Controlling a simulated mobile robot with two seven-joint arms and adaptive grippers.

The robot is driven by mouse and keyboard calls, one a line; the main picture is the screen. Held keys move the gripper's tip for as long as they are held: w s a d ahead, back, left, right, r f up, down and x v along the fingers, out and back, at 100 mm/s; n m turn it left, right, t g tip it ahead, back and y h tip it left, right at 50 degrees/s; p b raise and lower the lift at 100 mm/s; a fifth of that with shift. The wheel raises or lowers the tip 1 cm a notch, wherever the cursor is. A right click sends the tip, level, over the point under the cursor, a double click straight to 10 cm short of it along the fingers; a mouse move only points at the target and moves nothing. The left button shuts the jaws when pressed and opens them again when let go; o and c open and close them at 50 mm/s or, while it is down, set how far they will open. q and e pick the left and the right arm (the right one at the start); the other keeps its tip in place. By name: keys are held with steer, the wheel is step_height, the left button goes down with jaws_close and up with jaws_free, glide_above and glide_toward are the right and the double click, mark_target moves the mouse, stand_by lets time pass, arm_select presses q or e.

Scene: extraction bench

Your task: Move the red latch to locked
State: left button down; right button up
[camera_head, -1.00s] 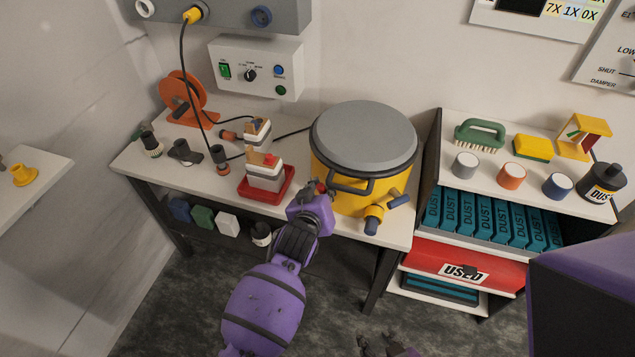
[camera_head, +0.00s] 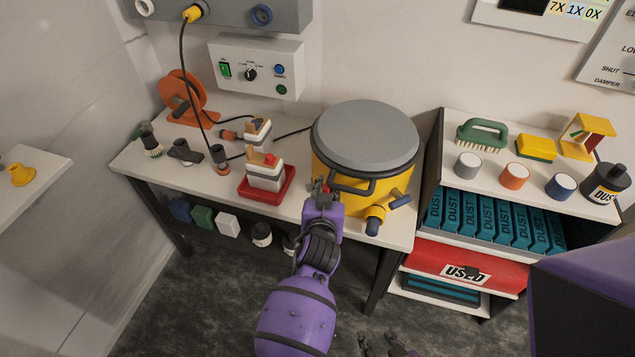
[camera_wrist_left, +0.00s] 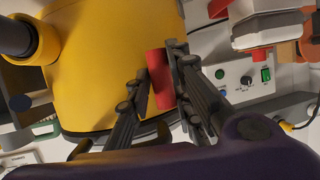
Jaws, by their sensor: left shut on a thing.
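The red latch (camera_head: 325,189) is a small red handle on the front left of the yellow drum (camera_head: 327,161), below its grey lid (camera_head: 365,135). In the left wrist view the latch is a red cylinder (camera_wrist_left: 160,82) between the two dark fingers, against the drum's yellow wall (camera_wrist_left: 110,55). My left gripper (camera_head: 322,187) is shut on it, and it also shows in the left wrist view (camera_wrist_left: 160,66). The fingers partly cover the latch, and no locked mark is readable. My right gripper (camera_head: 378,346) is partly cut off at the bottom edge, its fingers apart, away from the drum.
A dark bar handle (camera_head: 352,187) is close right of the latch. A yellow and blue fitting (camera_head: 376,218) sticks out on the drum's lower right. A red tray (camera_head: 269,194) with a block-like item stands to the left. A shelf unit (camera_head: 440,165) is on the right.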

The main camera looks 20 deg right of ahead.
arm_select(q)
steer(key=shift+a+f, duration=0.25)
steer(key=shift+a, duration=0.05)
steer(key=c, duration=1.6)
jaws_free()
steer(key=shift+c, duration=0.2)
steer(key=shift+d+r, duration=0.15)
steer(key=shift+r, duration=0.1)
steer(key=shift+w, duration=0.1)
